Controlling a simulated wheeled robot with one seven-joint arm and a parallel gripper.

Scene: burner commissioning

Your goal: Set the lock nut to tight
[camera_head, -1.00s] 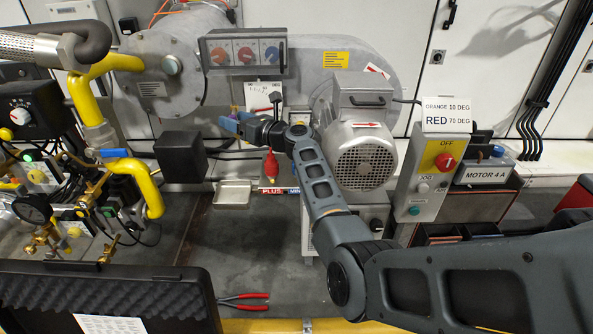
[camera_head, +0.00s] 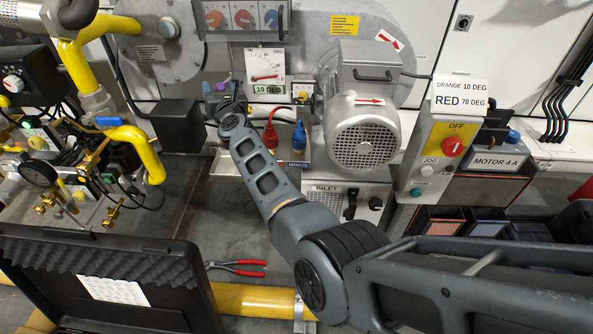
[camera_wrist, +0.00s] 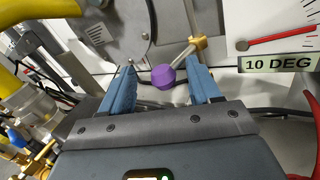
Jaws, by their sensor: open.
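A purple faceted knob (camera_wrist: 163,78), which looks like the lock nut, sits between the fingers in the wrist view, below and left of a brass fitting (camera_wrist: 197,43) with a metal rod. A purple part also shows small in the head view (camera_head: 222,87). My gripper (camera_wrist: 164,88) is open, its blue fingers on either side of the knob with gaps left and right. Contact is not visible. A dial (camera_head: 265,72) above and right of the gripper has a red pointer and a 10 DEG label (camera_wrist: 279,64). No tight mark is legible.
A motor (camera_head: 364,130) stands right of my arm. A red plug (camera_head: 270,135) and a blue plug (camera_head: 299,136) are close to the forearm. A black box (camera_head: 178,126) and yellow pipe (camera_head: 130,140) are at left. Red-handled pliers (camera_head: 237,267) lie on the floor area.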

